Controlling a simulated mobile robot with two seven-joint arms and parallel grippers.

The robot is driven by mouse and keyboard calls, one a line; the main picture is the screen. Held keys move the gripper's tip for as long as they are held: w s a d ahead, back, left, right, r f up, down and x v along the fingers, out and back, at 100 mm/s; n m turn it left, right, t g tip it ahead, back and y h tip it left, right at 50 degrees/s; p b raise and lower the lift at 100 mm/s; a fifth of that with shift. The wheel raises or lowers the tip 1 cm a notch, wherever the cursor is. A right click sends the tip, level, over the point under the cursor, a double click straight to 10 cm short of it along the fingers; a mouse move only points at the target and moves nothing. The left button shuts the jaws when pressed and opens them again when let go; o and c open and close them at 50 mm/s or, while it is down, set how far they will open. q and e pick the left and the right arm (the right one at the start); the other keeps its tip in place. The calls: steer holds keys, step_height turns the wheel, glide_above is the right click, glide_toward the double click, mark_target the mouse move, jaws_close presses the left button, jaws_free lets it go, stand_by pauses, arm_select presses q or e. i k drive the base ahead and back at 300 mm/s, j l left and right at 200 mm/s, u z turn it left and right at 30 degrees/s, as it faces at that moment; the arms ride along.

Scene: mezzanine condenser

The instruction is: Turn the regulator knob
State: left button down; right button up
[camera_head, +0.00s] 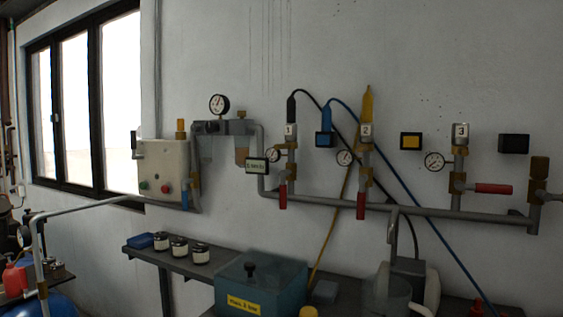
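A grey filter and regulator unit (225,128) is fixed to the wall left of centre, joined to the grey pipework. A round white-faced gauge (219,104) stands on top of it. A small brass-coloured knob-like part (241,114) sits on top of the unit's right half; I cannot tell for sure that it is the regulator knob. Two bowls hang below the unit, the right one (242,156) brownish. A small label plate (257,166) is at its lower right, its text too small to read. Neither of my grippers is in view.
A pipe (335,202) with several valves runs along the wall, with red handles such as the one at right (493,188). A beige control box (164,167) is left of the unit. Below, a dark shelf (150,255) carries jars; a teal box (262,280) stands at front.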

mark_target(211, 128)
steer(key=z, duration=0.4)
steer(key=i+j+z, duration=0.15)
steer(key=j+z, duration=0.65)
steer(key=j, duration=0.4)
steer(key=i+j+z, duration=0.15)
steer(key=j, duration=0.35)
